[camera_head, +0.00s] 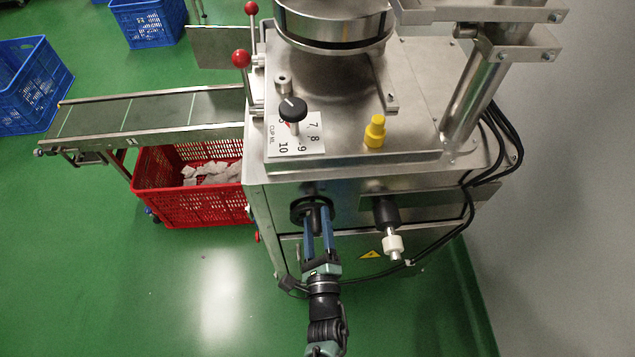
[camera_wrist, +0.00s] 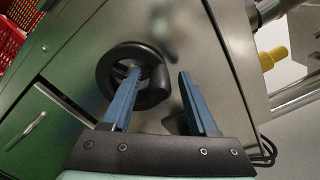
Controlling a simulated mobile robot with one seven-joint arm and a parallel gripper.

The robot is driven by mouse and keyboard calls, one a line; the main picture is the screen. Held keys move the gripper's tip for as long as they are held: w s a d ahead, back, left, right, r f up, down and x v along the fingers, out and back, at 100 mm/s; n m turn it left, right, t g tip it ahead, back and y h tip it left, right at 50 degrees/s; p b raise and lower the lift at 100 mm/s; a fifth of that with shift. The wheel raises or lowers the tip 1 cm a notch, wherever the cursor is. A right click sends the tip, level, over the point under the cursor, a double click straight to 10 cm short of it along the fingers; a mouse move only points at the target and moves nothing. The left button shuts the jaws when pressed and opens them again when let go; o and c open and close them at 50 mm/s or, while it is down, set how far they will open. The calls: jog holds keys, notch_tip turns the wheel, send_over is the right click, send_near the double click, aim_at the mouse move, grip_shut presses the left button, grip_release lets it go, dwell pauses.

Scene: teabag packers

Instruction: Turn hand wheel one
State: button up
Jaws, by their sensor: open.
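The hand wheel (camera_head: 298,210) is a black wheel on the steel front of the packing machine. My gripper (camera_head: 319,213) is at the wheel, with its two blue fingers pointing at it. In the wrist view the black wheel (camera_wrist: 137,62) has a thick rim and sits mostly between and left of the fingers. In that view my gripper (camera_wrist: 158,75) is open. The left finger overlaps the wheel's opening and the right finger lies to the right of the rim. I cannot tell whether either finger touches it.
Right of the wheel, a black crank arm with a white handle (camera_head: 392,244) sticks out. On top are a black knob (camera_head: 293,108), a yellow knob (camera_head: 375,131) and red-tipped levers (camera_head: 241,58). A red crate (camera_head: 170,205) stands left under the conveyor (camera_head: 150,112). Green floor in front is clear.

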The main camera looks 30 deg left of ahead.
jog(key=b+v, duration=0.1)
jog(key=v, duration=1.2)
